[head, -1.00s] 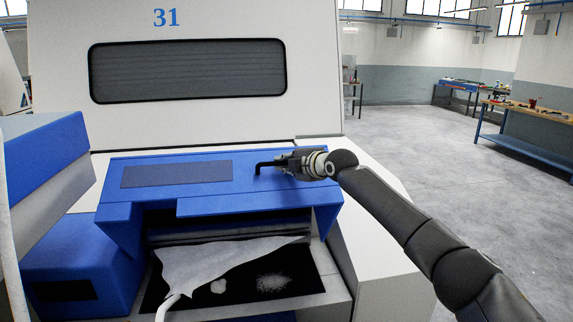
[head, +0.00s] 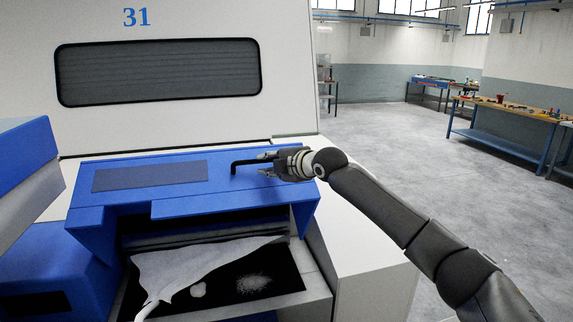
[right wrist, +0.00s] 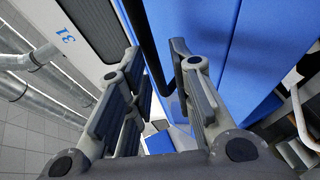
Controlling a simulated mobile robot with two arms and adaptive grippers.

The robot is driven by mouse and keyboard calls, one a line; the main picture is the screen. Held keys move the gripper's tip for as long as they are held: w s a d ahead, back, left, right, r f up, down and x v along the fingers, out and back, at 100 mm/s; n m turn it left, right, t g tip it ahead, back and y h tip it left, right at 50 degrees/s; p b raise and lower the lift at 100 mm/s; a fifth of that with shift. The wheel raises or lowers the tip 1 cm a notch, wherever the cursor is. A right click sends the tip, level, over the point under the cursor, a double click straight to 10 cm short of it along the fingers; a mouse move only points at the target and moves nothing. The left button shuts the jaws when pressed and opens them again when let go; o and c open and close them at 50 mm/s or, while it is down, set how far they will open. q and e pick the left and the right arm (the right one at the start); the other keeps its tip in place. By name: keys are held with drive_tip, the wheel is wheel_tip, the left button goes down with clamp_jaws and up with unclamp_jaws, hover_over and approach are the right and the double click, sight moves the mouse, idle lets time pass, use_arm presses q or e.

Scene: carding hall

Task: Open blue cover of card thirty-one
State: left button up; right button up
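The card (head: 290,40) is a large off-white machine marked 31. Its blue cover (head: 225,172) lies on the front as a sloping panel with a dark rectangle (head: 150,175) on top. A black bent handle (head: 235,165) stands on the cover's right part. My right gripper (head: 264,164) is at the handle's right end, its fingers apart. In the right wrist view the black handle bar (right wrist: 146,45) runs between the spread fingers of the gripper (right wrist: 155,72), and the blue cover (right wrist: 205,35) lies beyond. I cannot tell whether a finger touches the bar. My left gripper is not in view.
Below the cover is a dark opening with a white fibre web (head: 165,272) and loose fluff (head: 253,284). A blue housing (head: 50,265) stands at the left. Workbenches (head: 510,110) stand far right. The grey floor (head: 410,165) between is clear.

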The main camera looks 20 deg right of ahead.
drive_tip(key=v, duration=0.8)
